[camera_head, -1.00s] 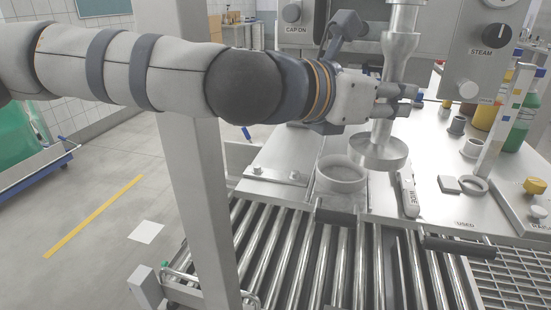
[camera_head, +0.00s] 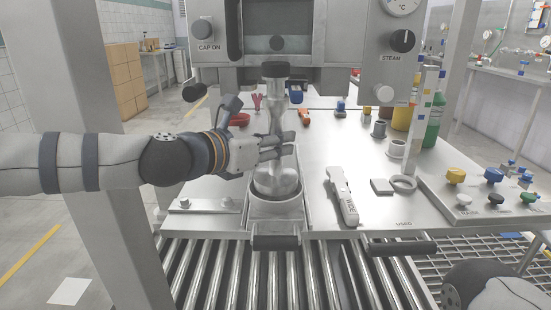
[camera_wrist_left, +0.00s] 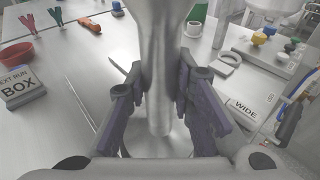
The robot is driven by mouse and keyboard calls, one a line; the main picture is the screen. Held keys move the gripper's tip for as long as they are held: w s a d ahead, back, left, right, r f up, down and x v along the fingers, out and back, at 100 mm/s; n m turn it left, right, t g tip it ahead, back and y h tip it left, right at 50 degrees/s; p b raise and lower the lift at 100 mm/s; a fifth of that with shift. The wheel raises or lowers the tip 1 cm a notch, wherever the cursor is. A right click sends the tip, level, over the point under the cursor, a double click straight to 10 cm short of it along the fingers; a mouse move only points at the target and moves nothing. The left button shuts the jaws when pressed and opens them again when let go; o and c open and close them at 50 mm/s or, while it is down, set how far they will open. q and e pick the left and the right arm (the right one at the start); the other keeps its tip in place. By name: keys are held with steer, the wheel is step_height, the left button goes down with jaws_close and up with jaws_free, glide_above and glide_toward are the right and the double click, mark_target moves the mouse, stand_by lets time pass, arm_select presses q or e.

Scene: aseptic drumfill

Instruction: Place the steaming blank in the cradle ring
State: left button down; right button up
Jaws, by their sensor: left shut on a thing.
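The steaming blank (camera_head: 276,112) is a tall, upright metal piece with a wide round foot. My left gripper (camera_head: 284,146) is shut on its stem. In the left wrist view the stem (camera_wrist_left: 161,75) stands between the two dark finger pads (camera_wrist_left: 163,98). The cradle ring (camera_head: 276,207) is a pale round cup at the table's front edge. The foot of the blank is at the ring's mouth, inside or just above its rim. I cannot tell whether it rests on the bottom. My right gripper is not in view; part of my right arm shows at the lower right.
A label tool marked WIDE (camera_head: 342,196) lies right of the ring. The steam panel (camera_head: 300,45) overhangs behind. Rollers (camera_head: 300,275) run in front. A red bowl (camera_head: 239,119) sits behind my gripper.

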mark_target(276, 173)
arm_select(q)
steer(key=shift+f, duration=1.3)
steer(key=shift+f, duration=0.25)
steer(key=c, duration=1.4)
jaws_free()
steer(key=shift+s+r, duration=0.1)
steer(key=shift+r, duration=0.3)
steer(key=v, duration=1.2)
steer(key=shift+f+p, duration=0.15)
steer(key=shift+p, duration=0.15)
